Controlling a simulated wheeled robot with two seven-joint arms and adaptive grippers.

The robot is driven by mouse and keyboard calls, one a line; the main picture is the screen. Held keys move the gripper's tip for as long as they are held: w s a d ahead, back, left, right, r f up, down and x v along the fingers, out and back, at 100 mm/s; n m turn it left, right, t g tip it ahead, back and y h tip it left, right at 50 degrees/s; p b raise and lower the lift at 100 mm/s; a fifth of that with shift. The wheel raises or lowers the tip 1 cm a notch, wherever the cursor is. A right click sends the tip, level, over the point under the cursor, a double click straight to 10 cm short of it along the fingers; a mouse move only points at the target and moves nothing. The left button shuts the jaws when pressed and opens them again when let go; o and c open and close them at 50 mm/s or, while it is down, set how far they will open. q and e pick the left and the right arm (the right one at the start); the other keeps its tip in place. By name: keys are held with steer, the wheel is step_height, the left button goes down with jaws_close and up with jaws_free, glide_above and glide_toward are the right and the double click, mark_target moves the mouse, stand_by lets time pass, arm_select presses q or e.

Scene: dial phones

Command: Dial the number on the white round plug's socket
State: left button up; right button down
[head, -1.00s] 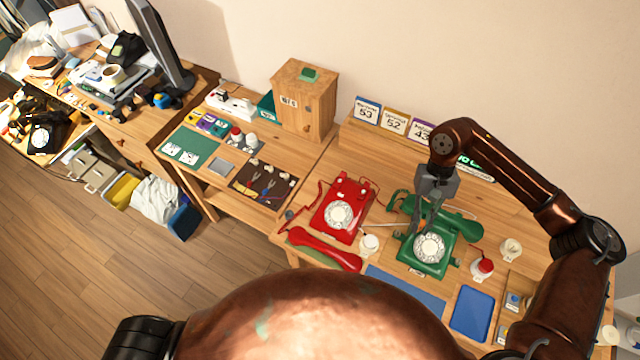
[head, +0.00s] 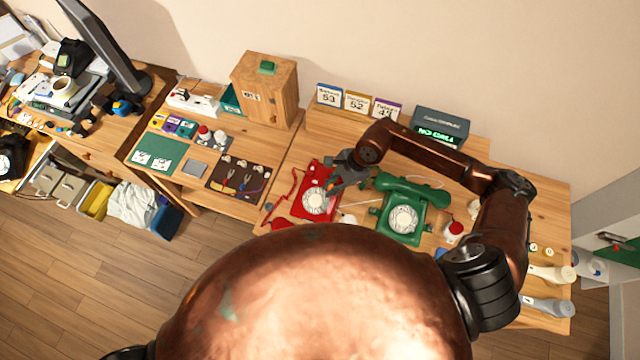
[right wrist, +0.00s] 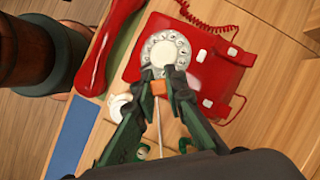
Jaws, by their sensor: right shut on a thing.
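The red phone (head: 308,200) has a white rotary dial (head: 316,201); its red handset (right wrist: 103,50) lies off it, beside it in the right wrist view. My right gripper (head: 334,186) is over this dial, shut on a small orange piece (right wrist: 159,88). In the right wrist view its fingertips (right wrist: 157,73) overlap the dial's near rim; I cannot tell if they touch. The green phone (head: 402,229) stands to the right, its handset (head: 412,189) on top. A white power strip (head: 193,102) lies on the left table; its plugs and any number are too small to read. My left gripper is out of view.
Number cards (head: 358,102) and a dark box with a green display (head: 440,126) stand at the back. A wooden cabinet (head: 264,90) is behind left. A thin pale stick (right wrist: 160,128) shows between the phones. A red-topped white item (head: 453,231) stands right of the green phone.

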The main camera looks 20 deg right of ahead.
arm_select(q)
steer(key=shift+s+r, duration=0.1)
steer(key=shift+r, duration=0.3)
arm_select(e)
steer(key=shift+w+a+f+m+t+h, duration=0.3)
steer(key=shift+a+f+m+t, duration=0.15)
steer(key=shift+m, duration=0.85)
steer(key=shift+w+a+f+m+t+h, duration=0.2)
steer(key=shift+a+f+m+t+h, duration=0.25)
steer(key=shift+m, duration=0.85)
steer(key=shift+w+a+f+m+t+h, duration=0.25)
steer(key=shift+f+m+t, duration=0.35)
steer(key=shift+m, duration=0.7)
steer(key=shift+a, duration=0.1)
steer(key=shift+w+f+b, duration=0.15)
steer(key=shift+f+b, duration=0.15)
steer(key=shift+b, duration=0.1)
arm_select(q)
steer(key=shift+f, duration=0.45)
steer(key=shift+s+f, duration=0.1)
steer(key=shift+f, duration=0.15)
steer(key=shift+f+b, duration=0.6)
steer(key=shift+b, duration=0.2)
arm_select(e)
steer(key=shift+w+f, duration=0.2)
steer(key=shift+f, duration=0.25)
steer(key=shift+s, duration=0.1)
